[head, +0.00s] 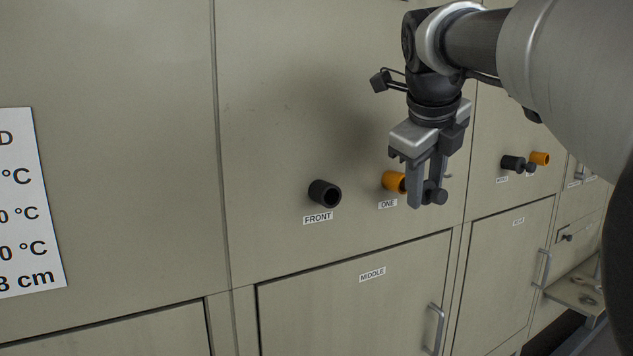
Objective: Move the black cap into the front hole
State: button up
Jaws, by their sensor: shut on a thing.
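My gripper (425,197) points down in front of the panel, at the right of the picture's middle. It is shut on a small dark piece, the black cap (438,197), which shows at the fingertips; the fingers hide part of it. The front hole (325,194) is the open end of a black tube that sticks out of the panel, above a "FRONT" label (318,218). My gripper and the cap are to the right of this tube and apart from it.
An orange tube (391,181) above a "ONE" label (388,204) sits between the front hole and my gripper, partly behind the fingers. More black (512,163) and orange (540,158) fittings are at the right. A "MIDDLE" door with a handle (436,330) is below.

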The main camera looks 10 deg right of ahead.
jog(key=s+d+b, duration=0.3)
jog(key=s, duration=0.6)
jog(key=shift+s+d, duration=0.15)
jog(key=shift+d, duration=0.25)
jog(key=shift+a, duration=0.1)
